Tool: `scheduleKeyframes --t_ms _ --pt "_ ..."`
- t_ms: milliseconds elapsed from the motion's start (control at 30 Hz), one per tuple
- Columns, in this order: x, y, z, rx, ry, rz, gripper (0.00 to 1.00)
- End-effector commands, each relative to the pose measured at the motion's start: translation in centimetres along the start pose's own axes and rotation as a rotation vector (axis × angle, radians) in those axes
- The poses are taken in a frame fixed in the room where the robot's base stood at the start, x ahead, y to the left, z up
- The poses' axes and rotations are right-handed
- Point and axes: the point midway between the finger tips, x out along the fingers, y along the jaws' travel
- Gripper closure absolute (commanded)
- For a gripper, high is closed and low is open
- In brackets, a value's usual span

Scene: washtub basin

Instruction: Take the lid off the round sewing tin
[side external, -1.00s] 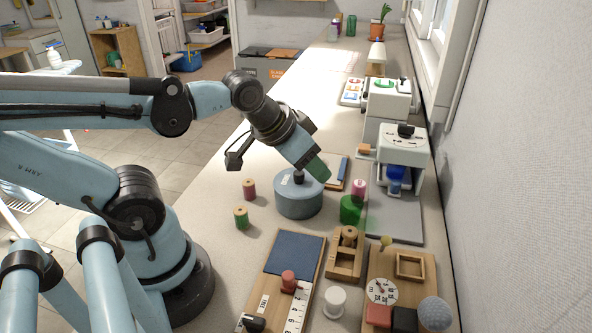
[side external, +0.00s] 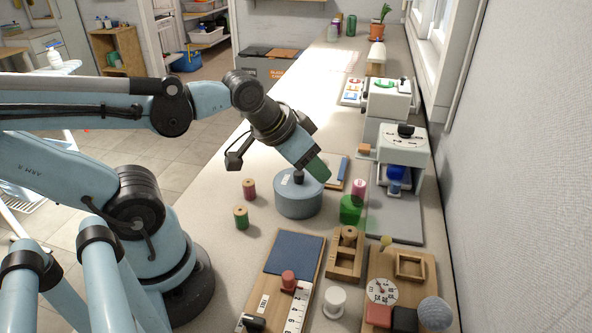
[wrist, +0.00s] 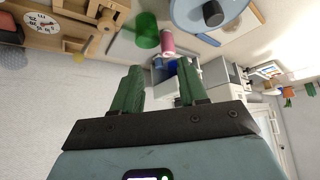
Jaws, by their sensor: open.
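The round sewing tin (side external: 298,204) is blue-grey and stands upright on the counter, its lid on with a dark knob (side external: 299,177) in the middle. In the wrist view the tin's lid (wrist: 240,8) is at the top right, partly cut off, with its knob (wrist: 213,14) visible. My gripper (side external: 318,170) is tilted down, just right of the knob and close above the lid. Its two green fingers (wrist: 158,88) are apart with nothing between them. From the side, contact with the knob cannot be told.
A red spool (side external: 249,189) and a green spool (side external: 241,218) stand left of the tin. A green cylinder (side external: 351,210) and a pink spool (side external: 358,188) stand at its right. The sewing machine (side external: 402,145) is further right. Wooden boards fill the front; some counter left of the tin is bare.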

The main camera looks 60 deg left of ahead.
Motion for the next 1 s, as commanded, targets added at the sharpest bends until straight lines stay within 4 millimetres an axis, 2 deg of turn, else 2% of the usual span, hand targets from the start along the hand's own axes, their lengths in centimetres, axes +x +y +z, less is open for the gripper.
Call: scheduleKeyframes --t_ms 67,167,533,667,1000 --pt "0.0 0.0 0.0 0.0 0.0 0.0 0.57" --pt "0.0 0.0 0.0 0.0 0.0 0.0 0.44" --pt "-0.2 -0.5 -0.4 -0.039 -0.031 -0.009 0.44" --pt "-0.8 -1.8 -1.5 -0.166 -0.133 -0.04 0.44" --pt "-2.5 -6.8 -4.4 -0.626 -0.485 -0.188 0.44"
